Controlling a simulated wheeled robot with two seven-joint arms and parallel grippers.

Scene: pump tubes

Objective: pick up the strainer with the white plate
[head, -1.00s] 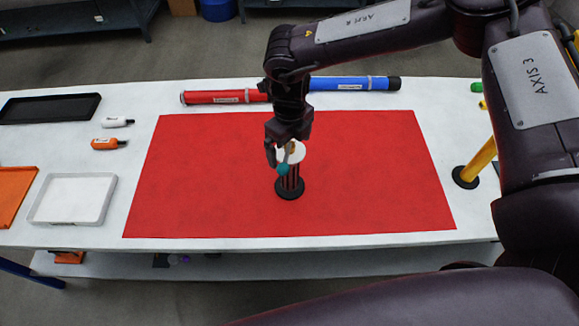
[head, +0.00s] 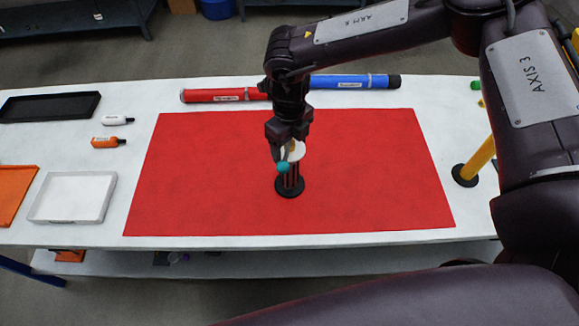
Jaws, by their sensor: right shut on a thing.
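The strainer with the white plate (head: 297,153) stands upright on the red mat (head: 220,175). It has a dark round base (head: 290,188), a dark slatted body and a white disc on top. My right gripper (head: 287,158) comes down from above and is shut on the top of the strainer. A teal fingertip shows in front of the white plate; the other finger is mostly hidden. The base appears to rest on the mat. My left gripper is not in view.
A red tube (head: 222,95) and a blue tube (head: 350,82) lie along the back. A yellow post (head: 478,160) stands at right. At left are a black tray (head: 45,108), a white tray (head: 72,197), an orange tray (head: 12,192) and two small bottles. The mat around the strainer is clear.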

